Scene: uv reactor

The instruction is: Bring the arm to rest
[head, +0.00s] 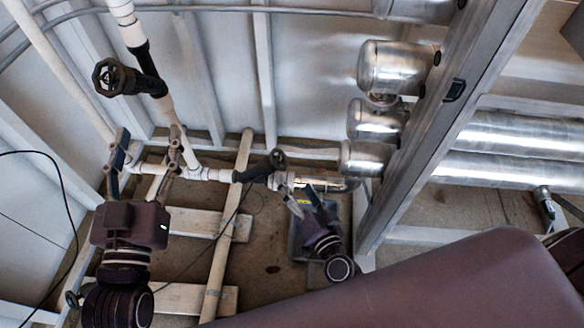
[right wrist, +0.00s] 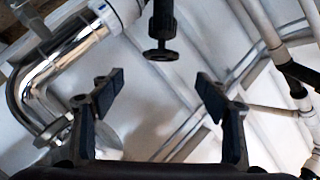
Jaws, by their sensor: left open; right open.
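My left gripper (head: 147,152) is open and empty in the head view. It points up the picture, in front of the white pipes and below a black handwheel (head: 113,77). My right gripper (head: 301,198) is open near the middle of the head view. It is just below a small dark valve handle (head: 278,158) on the lower pipe. In the right wrist view, the open fingers of the right gripper (right wrist: 158,92) have nothing between them. The dark valve handle (right wrist: 160,54) shows above the gap between the fingertips, apart from them.
Steel cylinders (head: 392,68) and a slanted metal beam (head: 445,125) stand to the right of my right gripper. Large silver pipes (head: 520,135) run behind the beam. A wooden frame (head: 222,255) lies on the floor between my arms. A bent steel pipe (right wrist: 40,85) is close on the left in the right wrist view.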

